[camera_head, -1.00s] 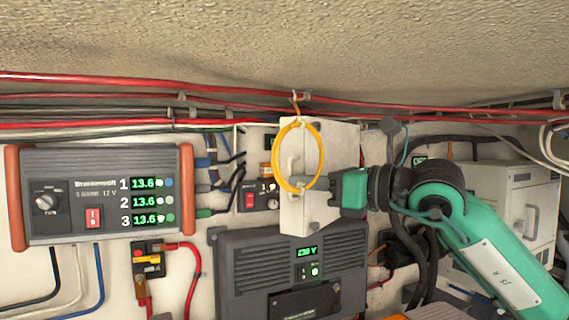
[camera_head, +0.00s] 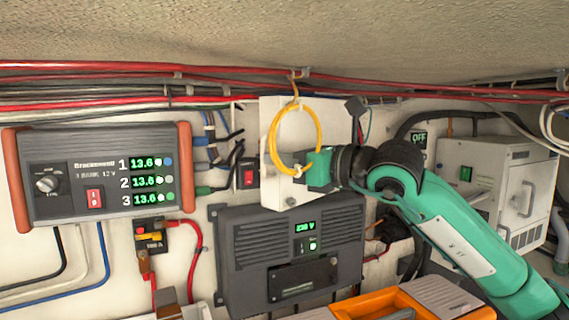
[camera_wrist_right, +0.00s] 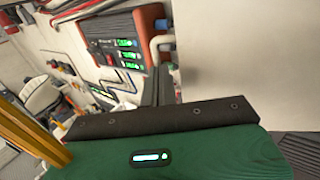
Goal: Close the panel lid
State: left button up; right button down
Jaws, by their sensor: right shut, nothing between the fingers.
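The panel lid (camera_head: 338,118) is a white plate in the middle of the head view, standing over the right part of a small switch panel. A red switch (camera_head: 248,174) shows past its left edge. It looks nearly face-on; I cannot tell whether a gap is left behind it. My right gripper (camera_head: 297,170) is shut and empty, at the lid's front face low down. Whether it touches is unclear. My left gripper is out of view.
A yellow cable loop (camera_head: 273,147) hangs before the lid, around my right gripper's area. A charger unit (camera_head: 90,150) is at left, a dark inverter box (camera_head: 240,270) below, a white cabinet (camera_head: 480,165) at right. Red cables (camera_head: 400,90) run above.

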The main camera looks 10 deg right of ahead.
jog(key=shift+m+t+h, duration=0.5)
jog(key=shift+h, duration=0.1)
jog(key=b+x, duration=0.2)
jog(key=x, duration=0.2)
jog(key=b+x, duration=0.2)
jog(key=x, duration=0.2)
jog(key=b+x, duration=0.2)
jog(key=x, duration=0.3)
jog(key=shift+w+d+r, duration=0.15)
jog(key=shift+w+d, duration=0.15)
jog(key=shift+d, duration=0.15)
